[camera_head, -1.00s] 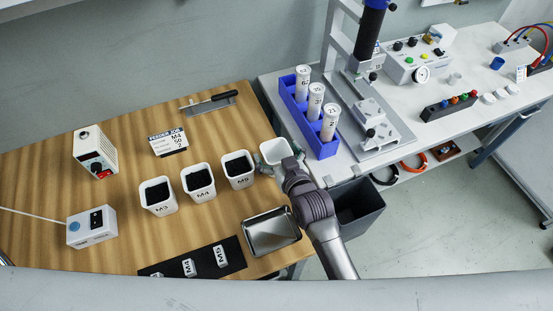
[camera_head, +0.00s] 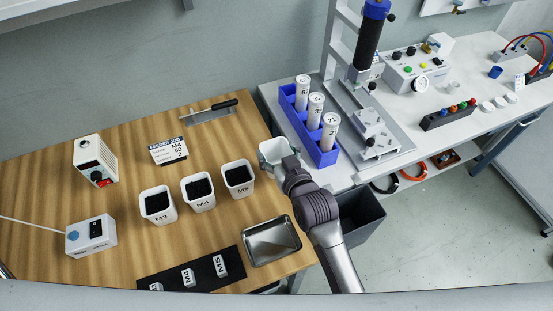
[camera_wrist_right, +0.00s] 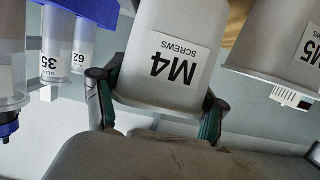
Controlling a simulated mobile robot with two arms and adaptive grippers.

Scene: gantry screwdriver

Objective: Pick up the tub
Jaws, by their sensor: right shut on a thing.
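A white tub (camera_head: 270,159) is between the fingers of my right gripper (camera_head: 282,164), at the right edge of the wooden table, right of the M5 tub. Its inside looks pale and empty in the head view. In the right wrist view the held tub (camera_wrist_right: 172,45) shows an upside-down "M4 SCREWS" label, with one finger of the right gripper (camera_wrist_right: 155,118) on each side. My gripper and arm cover part of it in the head view. The gap under it is hard to judge. My left gripper is not in view.
Tubs M3 (camera_head: 159,213), M4 (camera_head: 200,203) and M5 (camera_head: 239,189) with dark contents stand to the left. A metal tray (camera_head: 272,258) lies nearer. A blue rack (camera_head: 322,156) with labelled tubes stands close on the right. A dark bin (camera_head: 357,235) is below.

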